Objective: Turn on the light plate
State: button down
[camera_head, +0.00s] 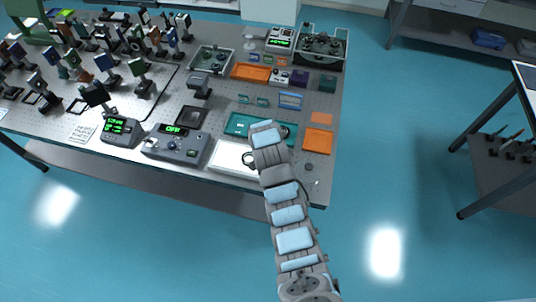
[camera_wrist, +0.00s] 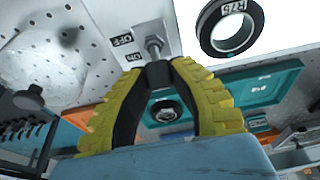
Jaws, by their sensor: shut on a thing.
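The light plate (camera_head: 228,157) is a white panel near the table's front edge in the head view. In the wrist view its bright white face (camera_wrist: 287,28) fills the upper right; I cannot tell whether it is lit. A metal toggle switch (camera_wrist: 154,46) stands on a grey strip beside it, near OFF and ON labels. My gripper (camera_wrist: 158,73) has yellow ribbed fingers whose tips meet at the switch lever. They are shut on it and hide its end. In the head view my arm hides the fingers.
A black ring marked R75 (camera_wrist: 230,27) lies on the plate. A teal tray (camera_wrist: 264,84) is beside it. A grey device with a green display (camera_head: 176,144) stands left of the plate. An orange tray (camera_head: 318,141) lies to the right. Many optics mounts crowd the table's left.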

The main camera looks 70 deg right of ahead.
jog(key=shift+d+f+y, duration=0.1)
jog(key=shift+d+y, duration=0.05)
jog(key=shift+y, duration=0.35)
jog(key=shift+f+y, duration=0.15)
jog(key=shift+y, duration=0.25)
jog(key=c, duration=0.9)
grip_release()
jog(key=shift+d, duration=0.1)
jog(key=shift+a+r, duration=0.2)
jog(key=shift+r, duration=1.75)
jog(key=shift+a+r, duration=0.2)
jog(key=shift+r, duration=1.7)
